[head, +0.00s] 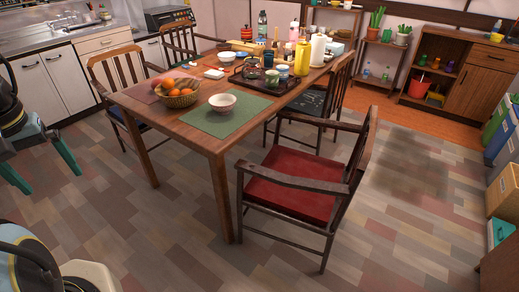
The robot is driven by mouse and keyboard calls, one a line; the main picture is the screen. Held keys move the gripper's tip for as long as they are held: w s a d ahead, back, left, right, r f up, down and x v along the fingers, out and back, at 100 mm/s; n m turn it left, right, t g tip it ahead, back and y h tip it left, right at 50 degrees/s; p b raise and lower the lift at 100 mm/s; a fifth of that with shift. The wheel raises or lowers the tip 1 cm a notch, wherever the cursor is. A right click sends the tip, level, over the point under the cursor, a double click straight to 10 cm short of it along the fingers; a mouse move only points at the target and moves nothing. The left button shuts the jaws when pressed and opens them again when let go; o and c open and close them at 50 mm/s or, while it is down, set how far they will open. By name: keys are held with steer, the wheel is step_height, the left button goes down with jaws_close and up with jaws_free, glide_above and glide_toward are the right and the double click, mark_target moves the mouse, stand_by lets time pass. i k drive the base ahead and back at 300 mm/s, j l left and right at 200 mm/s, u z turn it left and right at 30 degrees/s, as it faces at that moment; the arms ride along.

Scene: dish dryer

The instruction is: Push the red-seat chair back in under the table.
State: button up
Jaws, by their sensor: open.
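The red-seat chair (299,184) has a dark wooden frame with armrests and stands upright at the near right corner of the wooden table (182,121). Its seat is mostly outside the table's edge, and its backrest is on the right, away from the table. A front leg stands close to the near table leg; whether they touch I cannot tell. My gripper (48,180), with teal fingers, is at the left edge of the head view. It is open and empty, well apart from the chair, on the other side of the table.
Other chairs stand along the table's left and right sides. The tabletop holds a fruit basket (180,95), a bowl (222,103), a tray and bottles. Boxes and bins (502,190) line the right edge. The floor in front of and right of the chair is clear.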

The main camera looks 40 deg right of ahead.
mark_target(310, 192)
steer(key=i+j+z, duration=0.3)
steer(key=i+j, duration=0.2)
steer(key=i, duration=0.35)
steer(key=i+j+z, duration=0.3)
steer(key=i+j, duration=0.45)
